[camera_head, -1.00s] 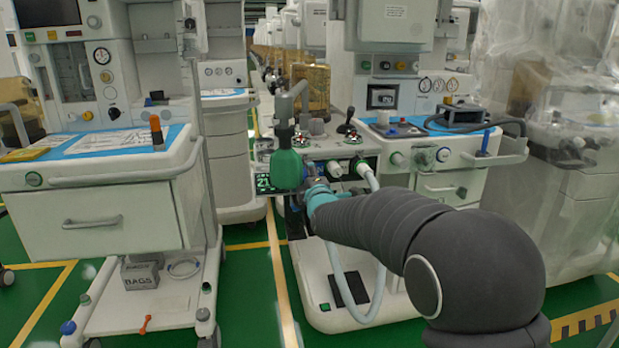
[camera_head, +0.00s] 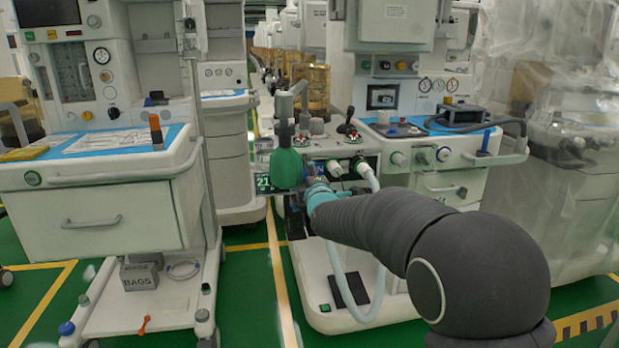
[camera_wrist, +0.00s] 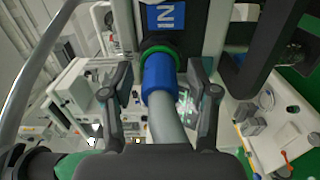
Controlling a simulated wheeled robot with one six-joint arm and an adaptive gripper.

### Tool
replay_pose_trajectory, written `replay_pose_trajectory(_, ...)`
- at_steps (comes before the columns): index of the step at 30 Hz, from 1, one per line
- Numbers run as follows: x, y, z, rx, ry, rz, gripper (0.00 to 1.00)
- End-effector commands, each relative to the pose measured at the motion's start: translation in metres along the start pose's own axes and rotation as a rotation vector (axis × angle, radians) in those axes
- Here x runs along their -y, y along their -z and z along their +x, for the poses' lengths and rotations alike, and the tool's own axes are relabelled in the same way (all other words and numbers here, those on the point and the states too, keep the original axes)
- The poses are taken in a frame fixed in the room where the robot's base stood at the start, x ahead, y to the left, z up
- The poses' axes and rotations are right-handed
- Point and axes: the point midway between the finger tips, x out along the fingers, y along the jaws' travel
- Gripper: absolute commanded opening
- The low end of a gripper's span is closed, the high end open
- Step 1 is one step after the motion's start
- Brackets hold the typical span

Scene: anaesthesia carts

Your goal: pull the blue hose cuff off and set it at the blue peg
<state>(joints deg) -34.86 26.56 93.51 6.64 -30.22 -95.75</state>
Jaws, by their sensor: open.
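The blue hose cuff (camera_wrist: 158,76) sits at the end of a grey hose (camera_wrist: 167,122) in the wrist view. It is up against a dark port with a green ring (camera_wrist: 157,47), under a blue "IN" label. My gripper (camera_wrist: 160,80) is open, with one finger on each side of the cuff and visible gaps between. In the head view my gripper is mostly hidden by my arm, and the cuff cannot be made out. A blue upright peg (camera_head: 486,141) stands on the right end of the middle cart's worktop.
A left cart (camera_head: 97,205) carries an orange peg (camera_head: 156,129). A plastic-wrapped machine (camera_head: 565,150) stands at right. Green floor shows between the carts.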

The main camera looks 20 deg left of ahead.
Motion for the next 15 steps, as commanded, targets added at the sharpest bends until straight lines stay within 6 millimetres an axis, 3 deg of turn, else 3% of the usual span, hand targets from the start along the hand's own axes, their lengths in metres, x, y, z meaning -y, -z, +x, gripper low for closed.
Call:
replay_pose_trajectory(11, 0.0, 0.0, 0.0, 0.0, 0.0, 0.0, 0.59)
replay_pose_trajectory(12, 0.0, 0.0, 0.0, 0.0, 0.0, 0.0, 0.57)
replay_pose_trajectory(15, 0.0, 0.0, 0.0, 0.0, 0.0, 0.0, 0.32)
